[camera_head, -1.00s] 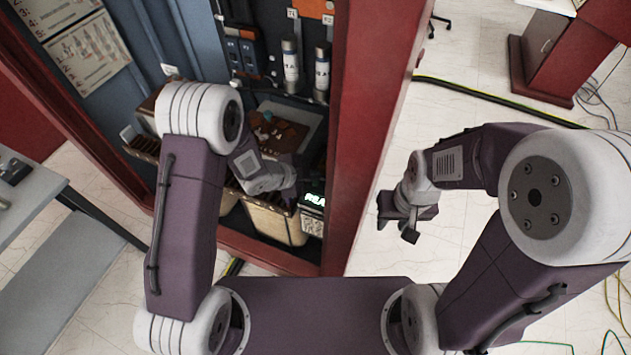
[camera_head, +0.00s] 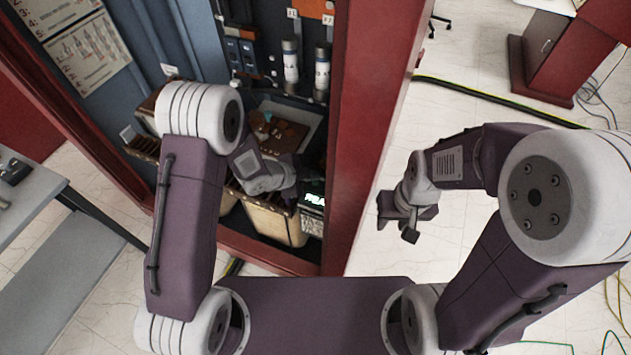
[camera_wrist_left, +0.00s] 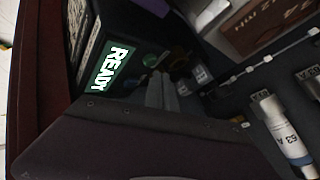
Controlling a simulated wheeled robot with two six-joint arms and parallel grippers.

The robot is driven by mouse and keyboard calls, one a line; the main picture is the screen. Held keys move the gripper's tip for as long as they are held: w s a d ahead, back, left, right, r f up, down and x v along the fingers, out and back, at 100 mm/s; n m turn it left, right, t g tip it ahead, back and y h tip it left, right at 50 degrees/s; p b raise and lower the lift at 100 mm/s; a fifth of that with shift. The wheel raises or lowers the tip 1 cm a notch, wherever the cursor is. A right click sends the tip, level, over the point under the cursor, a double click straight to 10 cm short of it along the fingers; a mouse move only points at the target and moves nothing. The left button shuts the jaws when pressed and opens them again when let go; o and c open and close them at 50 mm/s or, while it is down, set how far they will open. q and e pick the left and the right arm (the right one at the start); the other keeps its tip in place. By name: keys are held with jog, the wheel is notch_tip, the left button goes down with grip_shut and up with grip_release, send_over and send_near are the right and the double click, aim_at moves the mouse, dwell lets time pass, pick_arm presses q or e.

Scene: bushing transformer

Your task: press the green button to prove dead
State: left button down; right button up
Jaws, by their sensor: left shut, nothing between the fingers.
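A dark device with a lit READY display (camera_wrist_left: 108,68) shows in the left wrist view; part of the display also shows in the head view (camera_head: 314,199). Contact cannot be told. In the head view its fingers are hard to make out. My right gripper (camera_head: 405,220) is open and empty, outside the cabinet.
The red cabinet frame (camera_head: 375,140) stands between my two grippers. Labelled cylinders (camera_head: 291,66) stand on the cabinet's back wall, and one shows close in the wrist view (camera_wrist_left: 283,130). A beige bin (camera_head: 274,222) lies below my left wrist. A grey table (camera_head: 60,265) is at left.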

aim_at(313, 186)
pick_arm(q)
jog(key=shift+f+b, duration=0.4)
jog(key=shift+f+b, duration=0.45)
jog(key=shift+f, duration=0.05)
dwell(0.5)
jog(key=shift+r, duration=0.1)
jog(key=shift+r+p, duration=0.8)
jog(key=shift+r, duration=0.05)
notch_tip(313, 186, up, 5)
jog(key=p, duration=0.4)
dwell(0.4)
